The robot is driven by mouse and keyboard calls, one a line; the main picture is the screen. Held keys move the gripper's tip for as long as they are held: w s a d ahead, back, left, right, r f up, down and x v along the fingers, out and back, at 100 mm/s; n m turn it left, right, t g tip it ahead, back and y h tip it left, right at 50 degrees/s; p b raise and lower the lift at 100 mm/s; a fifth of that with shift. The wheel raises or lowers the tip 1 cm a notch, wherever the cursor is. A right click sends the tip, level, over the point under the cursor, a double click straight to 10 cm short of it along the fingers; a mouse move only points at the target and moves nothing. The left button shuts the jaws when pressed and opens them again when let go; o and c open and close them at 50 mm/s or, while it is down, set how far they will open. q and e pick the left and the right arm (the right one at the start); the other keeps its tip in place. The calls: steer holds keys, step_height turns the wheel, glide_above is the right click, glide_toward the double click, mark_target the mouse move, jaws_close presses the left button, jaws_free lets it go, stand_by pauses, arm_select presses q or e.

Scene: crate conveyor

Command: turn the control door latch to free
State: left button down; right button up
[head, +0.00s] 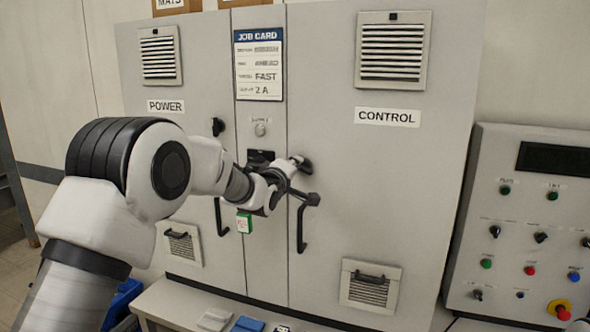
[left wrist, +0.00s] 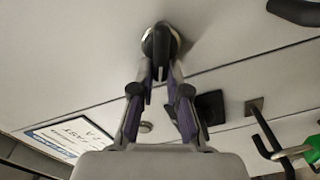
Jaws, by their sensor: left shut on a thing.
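The control door (head: 385,190) is the right, labelled door of the grey cabinet and looks closed. Its latch (head: 304,165) is a small black knob near the door's left edge, partly hidden by my gripper. In the left wrist view the latch (left wrist: 159,40) is a black grip on a pale round base. My left gripper (head: 295,174) is at the latch. Its fingers (left wrist: 160,76) are closed in on the grip from both sides. The exact angle of the latch is hard to read. My right gripper is not in view.
The control door's black handle (head: 301,226) hangs just below my gripper. A green tag (head: 244,222) hangs nearby. The power door (head: 190,80) and its latch (head: 217,127) are to the left. A button panel (head: 525,225) stands at right; a shelf runs below the cabinet.

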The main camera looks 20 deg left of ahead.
arm_select(q)
steer(key=n, duration=0.2)
steer(key=f+n+b, duration=0.1)
steer(key=n, duration=0.1)
steer(key=shift+n, duration=0.4)
stand_by(0.4)
steer(key=c, duration=1.2)
jaws_free()
steer(key=shift+o, duration=0.2)
steer(key=s, duration=1.1)
steer(key=shift+s+a, duration=0.2)
steer(key=shift+s, duration=0.2)
steer(key=shift+f, duration=0.1)
